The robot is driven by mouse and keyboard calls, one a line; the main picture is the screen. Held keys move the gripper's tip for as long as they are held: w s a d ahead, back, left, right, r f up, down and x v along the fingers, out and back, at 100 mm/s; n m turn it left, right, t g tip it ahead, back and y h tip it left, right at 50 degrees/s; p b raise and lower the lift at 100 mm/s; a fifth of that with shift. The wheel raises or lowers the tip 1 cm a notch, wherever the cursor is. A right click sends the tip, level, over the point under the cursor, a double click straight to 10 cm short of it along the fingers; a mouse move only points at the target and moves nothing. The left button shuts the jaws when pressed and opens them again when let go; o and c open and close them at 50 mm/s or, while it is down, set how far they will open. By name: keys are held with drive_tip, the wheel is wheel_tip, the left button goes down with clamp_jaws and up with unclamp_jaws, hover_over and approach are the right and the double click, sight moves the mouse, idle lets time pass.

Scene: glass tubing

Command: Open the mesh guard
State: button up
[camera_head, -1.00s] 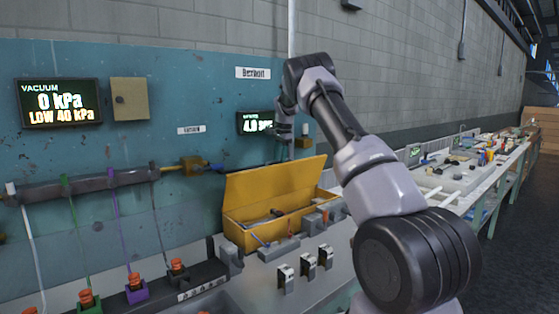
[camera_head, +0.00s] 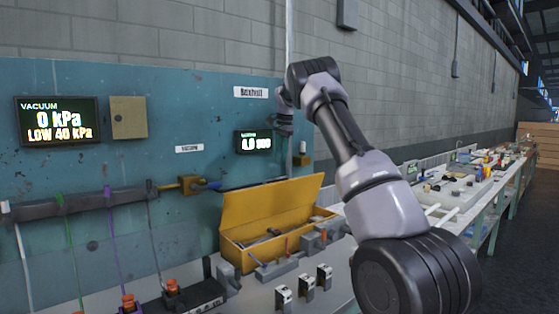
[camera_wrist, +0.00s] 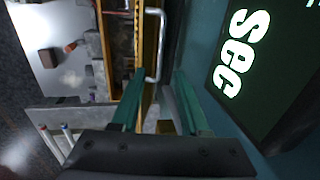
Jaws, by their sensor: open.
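I cannot make out a mesh guard for certain in either view. In the wrist view, a bent metal bar handle (camera_wrist: 161,45) stands out from a yellow edge, just beyond my gripper (camera_wrist: 156,74). Its two green fingers are apart, with no object clearly held between them. The handle's near end lies close to the gap between the fingertips. In the head view, my gripper end (camera_head: 284,122) is small and dark, in front of the blue panel, above the yellow box; its fingers are hard to see there.
A yellow box (camera_head: 235,232) with raised lid sits on the bench, tools inside. Several grey switch blocks (camera_head: 284,297) stand in front. A seconds display (camera_head: 253,142) is beside my gripper, on the blue panel (camera_head: 60,160). A vacuum display (camera_head: 57,120) hangs left.

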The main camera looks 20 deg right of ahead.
drive_tip(key=shift+s+a, duration=0.1)
clamp_jaws()
drive_tip(key=s+a+n+t+h, duration=0.1)
drive_tip(key=s+a+t+h, duration=0.2)
drive_tip(key=s, duration=0.7)
drive_tip(key=t, duration=0.1)
hover_over(276, 190)
drive_tip(key=d, duration=0.1)
drive_tip(key=f, duration=0.8)
drive_tip(key=shift+s+f, duration=0.15)
drive_tip(key=shift+s, duration=0.1)
drive_tip(key=shift+w+a+f, duration=0.15)
drive_tip(key=shift+w+a, duration=0.1)
drive_tip(key=shift+w, duration=0.5)
